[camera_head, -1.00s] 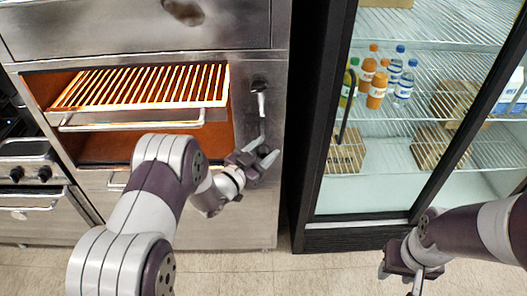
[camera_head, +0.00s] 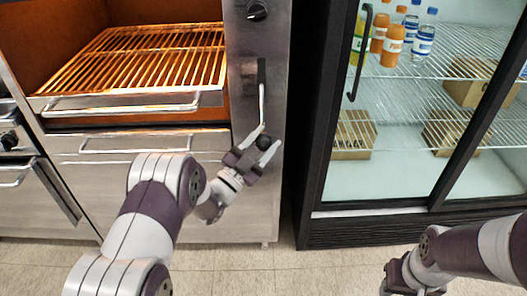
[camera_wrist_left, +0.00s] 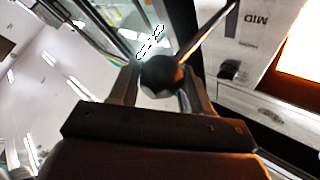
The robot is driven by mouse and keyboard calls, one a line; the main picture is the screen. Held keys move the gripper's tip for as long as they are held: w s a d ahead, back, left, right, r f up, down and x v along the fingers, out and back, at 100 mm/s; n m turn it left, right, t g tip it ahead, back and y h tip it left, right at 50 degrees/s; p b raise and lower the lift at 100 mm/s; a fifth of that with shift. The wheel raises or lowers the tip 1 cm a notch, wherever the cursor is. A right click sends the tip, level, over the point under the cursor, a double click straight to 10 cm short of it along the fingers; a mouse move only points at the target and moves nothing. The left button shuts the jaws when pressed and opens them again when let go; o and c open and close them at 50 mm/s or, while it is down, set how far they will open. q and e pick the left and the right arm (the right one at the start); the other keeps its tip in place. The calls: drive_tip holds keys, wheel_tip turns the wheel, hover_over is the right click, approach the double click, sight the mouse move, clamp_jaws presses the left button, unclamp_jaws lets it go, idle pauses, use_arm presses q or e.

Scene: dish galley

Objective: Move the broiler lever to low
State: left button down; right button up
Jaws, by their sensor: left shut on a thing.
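The broiler lever (camera_head: 262,105) is a thin metal rod with a black ball knob. It comes out of a dark vertical slot in the steel panel right of the broiler and hangs downward. My left gripper (camera_head: 259,147) is shut on the knob at the rod's lower end. In the left wrist view the knob (camera_wrist_left: 161,76) sits between the two fingers, with the rod running up to the right. A "MID" label (camera_wrist_left: 232,20) shows on the panel there; I see no readable "low" label. My right gripper (camera_head: 403,277) is low at the right, its fingertips cut off or hidden.
The broiler's glowing rack (camera_head: 140,62) and its front handle (camera_head: 120,107) are left of the lever. A round dial (camera_head: 257,11) is above it. A glass-door fridge with bottles (camera_head: 393,45) and cartons stands right, its black frame (camera_head: 310,130) close to the panel.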

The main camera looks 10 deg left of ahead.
use_arm(q)
drive_tip(key=shift+f+b, duration=0.4)
drive_tip(key=shift+f, duration=0.2)
use_arm(e)
drive_tip(key=shift+s+f, duration=0.1)
drive_tip(key=shift+f, duration=0.7)
use_arm(q)
drive_tip(key=shift+f, duration=0.1)
drive_tip(key=c, duration=0.6)
unclamp_jaws()
drive_tip(key=shift+w+a, duration=0.1)
drive_tip(key=shift+w, duration=0.1)
drive_tip(key=shift+s, duration=0.1)
drive_tip(key=v, duration=1.2)
drive_tip(key=shift+s+f+b, duration=0.2)
drive_tip(key=shift+b, duration=0.1)
use_arm(e)
drive_tip(key=shift+f, duration=0.4)
use_arm(q)
drive_tip(key=shift+a, duration=0.1)
